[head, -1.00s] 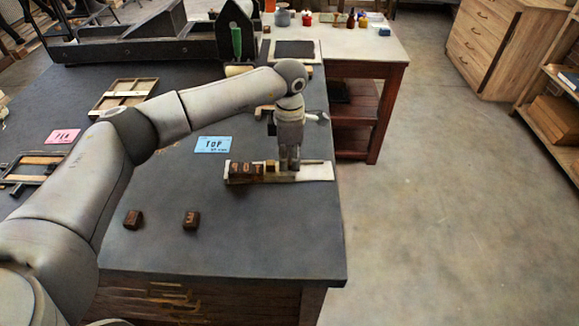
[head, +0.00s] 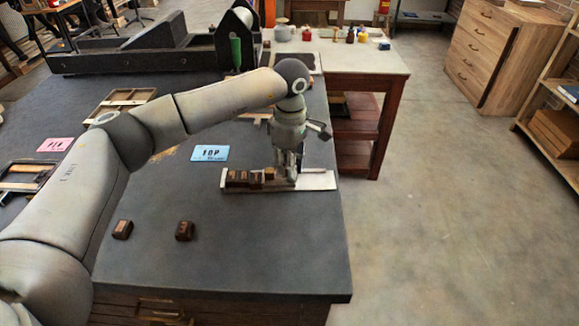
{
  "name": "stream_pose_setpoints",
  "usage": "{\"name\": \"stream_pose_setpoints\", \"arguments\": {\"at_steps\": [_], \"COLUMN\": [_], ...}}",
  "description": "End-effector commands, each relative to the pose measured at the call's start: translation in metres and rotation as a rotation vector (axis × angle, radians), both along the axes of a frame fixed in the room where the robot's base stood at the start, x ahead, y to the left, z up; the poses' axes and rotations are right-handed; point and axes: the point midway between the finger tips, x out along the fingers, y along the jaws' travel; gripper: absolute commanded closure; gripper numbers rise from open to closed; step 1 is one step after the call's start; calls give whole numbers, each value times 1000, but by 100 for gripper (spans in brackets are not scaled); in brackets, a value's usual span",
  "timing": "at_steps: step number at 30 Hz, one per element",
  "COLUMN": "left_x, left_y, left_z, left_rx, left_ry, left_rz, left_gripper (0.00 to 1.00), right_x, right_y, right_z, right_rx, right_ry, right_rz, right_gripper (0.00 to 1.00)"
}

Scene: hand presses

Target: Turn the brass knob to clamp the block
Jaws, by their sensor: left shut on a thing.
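A pale, narrow tray (head: 318,181) lies near the right edge of the grey table. Several dark brown letter blocks (head: 240,179) stand in a row at its left end, with a lighter brown piece (head: 268,174) at the row's right end. My left gripper (head: 290,175) points down at the tray just right of that piece. Its fingers are shut at the tray, around the place of the brass knob. The fingers hide the knob, so I cannot see its angle. My right gripper is out of view.
Two loose brown blocks (head: 123,229) (head: 185,230) lie on the table's front part. A blue card (head: 210,153) lies behind the tray, and a pink card (head: 55,144) at the left. A black press (head: 150,50) stands at the back.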

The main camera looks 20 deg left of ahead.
Motion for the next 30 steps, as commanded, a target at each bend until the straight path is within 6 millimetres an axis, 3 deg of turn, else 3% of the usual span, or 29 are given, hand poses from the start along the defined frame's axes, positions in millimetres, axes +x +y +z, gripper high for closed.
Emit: {"name": "stream_pose_setpoints", "arguments": {"at_steps": [7,8,13,23,26,30], "left_x": [1,1,1,0,1,2], "left_y": [0,0,0,0,0,0], "left_z": [1,1,1,2,10,35], "left_rx": [0,0,0,0,0,-1], "left_ry": [-3,-3,-2,-1,-3,-5], "left_rz": [0,0,0,1,1,1], "left_gripper": [100,81,59,58,58,58], "right_x": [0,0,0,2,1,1], "right_y": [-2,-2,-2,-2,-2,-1], "right_z": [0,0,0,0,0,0], "right_rx": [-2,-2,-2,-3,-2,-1], "right_ry": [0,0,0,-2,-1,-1], "right_rz": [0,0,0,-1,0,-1], "right_gripper": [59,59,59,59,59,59]}}
